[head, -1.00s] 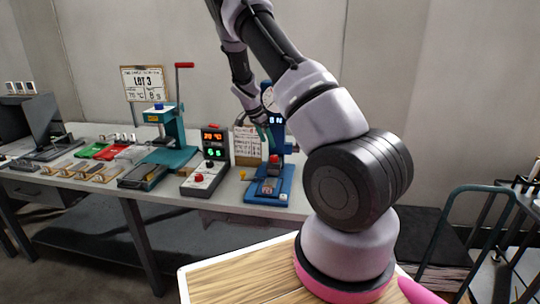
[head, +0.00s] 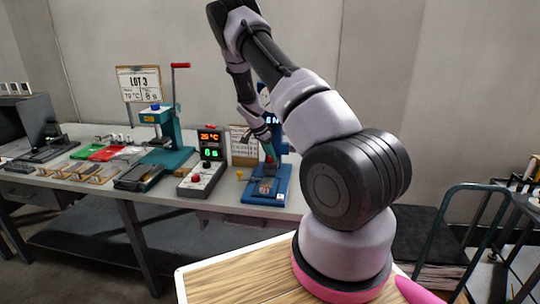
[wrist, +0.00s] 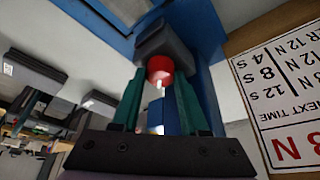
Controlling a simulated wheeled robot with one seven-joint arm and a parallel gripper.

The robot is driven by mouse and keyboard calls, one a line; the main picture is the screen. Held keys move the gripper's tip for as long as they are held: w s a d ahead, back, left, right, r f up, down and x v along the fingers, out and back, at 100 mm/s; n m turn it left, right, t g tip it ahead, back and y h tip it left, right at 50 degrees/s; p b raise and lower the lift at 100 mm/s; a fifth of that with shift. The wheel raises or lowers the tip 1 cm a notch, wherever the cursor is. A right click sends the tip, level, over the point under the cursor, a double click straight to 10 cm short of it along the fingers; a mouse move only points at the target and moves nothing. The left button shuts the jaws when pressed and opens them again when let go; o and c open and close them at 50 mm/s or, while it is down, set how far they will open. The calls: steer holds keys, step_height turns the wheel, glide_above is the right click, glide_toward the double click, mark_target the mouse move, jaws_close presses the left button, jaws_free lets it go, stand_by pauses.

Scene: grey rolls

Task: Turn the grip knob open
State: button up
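The blue test stand (head: 283,181) stands on the bench right of centre, with a small lit display near its top. In the head view a small red part (head: 269,158) shows low on the stand. In the wrist view a red round knob (wrist: 160,68) sits below a dark grey block (wrist: 165,42) on the blue stand. My gripper (wrist: 160,88) has its two teal fingers apart, with the red knob between or just beyond their tips; contact cannot be told. In the head view my gripper (head: 264,133) is small and partly hidden against the stand.
A controller box (head: 203,177) with lit digits and a red button stands left of the stand. Beyond it are a teal press (head: 172,158) and a LOT 3 sign (head: 139,84). A printed time card (wrist: 285,95) is close on the right in the wrist view.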

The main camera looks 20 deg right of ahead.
jaws_close()
steer(key=shift+n, duration=0.3)
steer(key=n, duration=0.1)
steer(key=n+t, duration=0.1)
steer(key=n, duration=0.1)
steer(key=shift+s+n+t+y, duration=0.15)
steer(key=shift+n+t+y, duration=0.15)
steer(key=n, duration=0.2)
steer(key=n+t+y, duration=0.1)
steer(key=n, duration=0.1)
steer(key=shift+d+n, duration=0.2)
steer(key=shift+n, duration=0.1)
steer(key=n+y, duration=0.1)
steer(key=n, duration=0.1)
steer(key=n+t, duration=0.1)
steer(key=n, duration=0.1)
steer(key=shift+s+d+y, duration=0.1)
steer(key=shift+y, duration=0.3)
steer(key=shift+n+y, duration=0.9)
steer(key=shift+n, duration=1.6)
